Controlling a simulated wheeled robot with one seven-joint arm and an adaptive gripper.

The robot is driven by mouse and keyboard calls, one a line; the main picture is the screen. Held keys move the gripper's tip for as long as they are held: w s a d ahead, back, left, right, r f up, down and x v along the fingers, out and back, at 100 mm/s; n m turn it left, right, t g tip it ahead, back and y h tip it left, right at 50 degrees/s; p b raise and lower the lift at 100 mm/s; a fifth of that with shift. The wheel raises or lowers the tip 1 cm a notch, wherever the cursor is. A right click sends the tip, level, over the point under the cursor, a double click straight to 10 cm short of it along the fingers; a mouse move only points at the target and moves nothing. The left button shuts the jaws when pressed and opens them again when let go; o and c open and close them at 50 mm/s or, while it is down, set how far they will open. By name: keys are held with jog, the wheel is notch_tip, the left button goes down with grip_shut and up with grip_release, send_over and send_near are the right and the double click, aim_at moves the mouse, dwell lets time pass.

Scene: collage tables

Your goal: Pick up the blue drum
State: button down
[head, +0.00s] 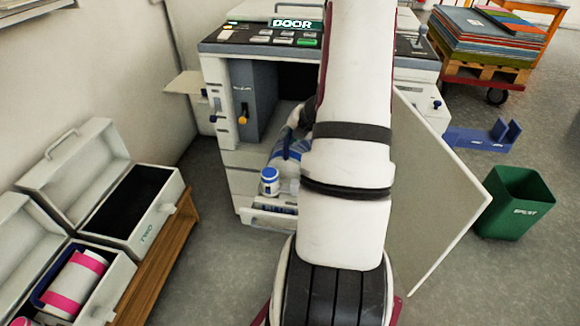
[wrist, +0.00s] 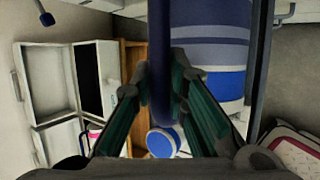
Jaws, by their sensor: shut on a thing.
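The blue drum is a white cylinder with blue bands. In the head view the blue drum (head: 290,152) shows in the open front of the machine, partly hidden behind my arm. In the wrist view the drum (wrist: 210,50) fills the upper right, close to my fingers. My gripper (wrist: 158,75) has its green-sided fingers closed around a dark blue upright bar (wrist: 160,35), which looks like the drum's handle. The head view does not clearly show my fingertips. Whether the drum is clear of its support cannot be told.
The machine's door panel (head: 440,190) hangs open at right. Open cases (head: 150,225) sit on a wooden bench at left, one with a pink-banded drum (head: 75,282). A green bin (head: 515,203) stands right.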

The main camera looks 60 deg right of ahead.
jog(key=shift+r, duration=0.1)
notch_tip(320, 180, up, 9)
jog(key=p, duration=0.4)
jog(key=shift+p, duration=0.3)
jog(key=shift+r+p, duration=0.3)
jog(key=shift+r, duration=0.2)
jog(key=shift+w, duration=0.15)
dwell(0.4)
